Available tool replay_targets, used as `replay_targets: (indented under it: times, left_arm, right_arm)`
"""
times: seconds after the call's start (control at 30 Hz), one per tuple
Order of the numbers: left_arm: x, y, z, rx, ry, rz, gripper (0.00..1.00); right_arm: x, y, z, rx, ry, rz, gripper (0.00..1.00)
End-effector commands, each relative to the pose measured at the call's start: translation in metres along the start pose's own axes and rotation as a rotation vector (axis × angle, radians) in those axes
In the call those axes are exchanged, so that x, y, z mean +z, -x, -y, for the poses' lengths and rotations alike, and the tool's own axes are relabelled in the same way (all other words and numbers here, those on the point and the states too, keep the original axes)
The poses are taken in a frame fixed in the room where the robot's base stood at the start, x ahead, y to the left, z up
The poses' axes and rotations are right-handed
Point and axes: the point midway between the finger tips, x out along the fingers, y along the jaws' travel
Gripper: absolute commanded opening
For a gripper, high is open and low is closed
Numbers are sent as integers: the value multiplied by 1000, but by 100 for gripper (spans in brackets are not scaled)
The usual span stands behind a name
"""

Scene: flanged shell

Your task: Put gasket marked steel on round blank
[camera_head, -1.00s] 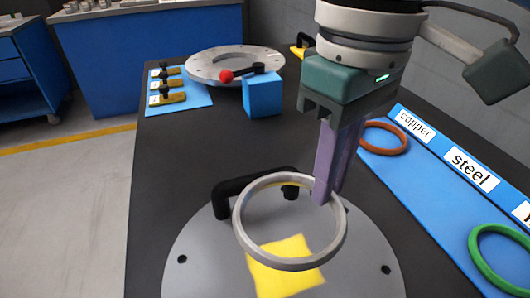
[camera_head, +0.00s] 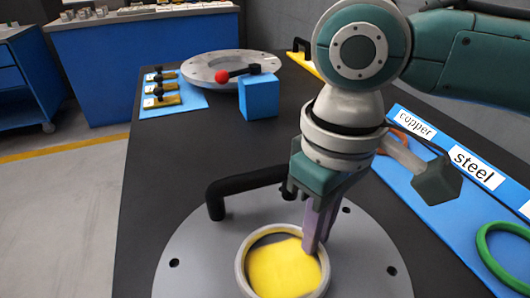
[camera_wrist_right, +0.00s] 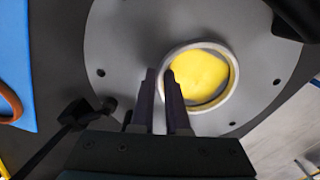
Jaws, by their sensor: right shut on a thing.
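The steel gasket, a plain grey ring (camera_head: 241,272), is over the round blank (camera_head: 200,262), a grey disc with bolt holes, a black handle (camera_head: 245,186) and a yellow patch (camera_head: 283,268). The ring frames most of the yellow patch. My right gripper (camera_head: 312,246) is shut on the ring's wall at its far right side. In the right wrist view the ring (camera_wrist_right: 236,82) is gripped at its left edge, one finger inside and one outside. It looks flat and very near the disc; I cannot tell whether it touches. My left gripper is not in view.
The blue label board (camera_head: 420,195) at right reads "copper" and "steel". A green ring (camera_head: 484,246) lies on it; the orange ring (camera_head: 402,137) is partly hidden by my arm.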

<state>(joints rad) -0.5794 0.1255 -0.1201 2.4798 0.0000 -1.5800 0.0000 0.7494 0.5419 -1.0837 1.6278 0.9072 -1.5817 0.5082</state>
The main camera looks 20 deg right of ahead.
Motion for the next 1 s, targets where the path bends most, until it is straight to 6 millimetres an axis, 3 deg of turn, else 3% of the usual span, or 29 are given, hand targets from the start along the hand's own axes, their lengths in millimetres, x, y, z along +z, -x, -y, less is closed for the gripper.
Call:
replay_targets:
  times: [0.03,0.07,0.3,0.57,0.67,1.0]
  left_arm:
    - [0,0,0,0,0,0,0]
    - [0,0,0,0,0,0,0]
    - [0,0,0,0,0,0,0]
    - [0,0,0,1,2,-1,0]
    - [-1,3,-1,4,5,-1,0]
    - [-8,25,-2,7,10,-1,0]
  right_arm:
    - [0,-1,0,-2,0,0,0]
    - [0,-2,0,-1,0,1,16]
    - [0,-1,0,0,0,1,43]
    - [0,0,0,0,0,0,43]
    - [-1,10,0,-1,0,-2,43]
    - [-1,83,0,-1,1,-3,43]
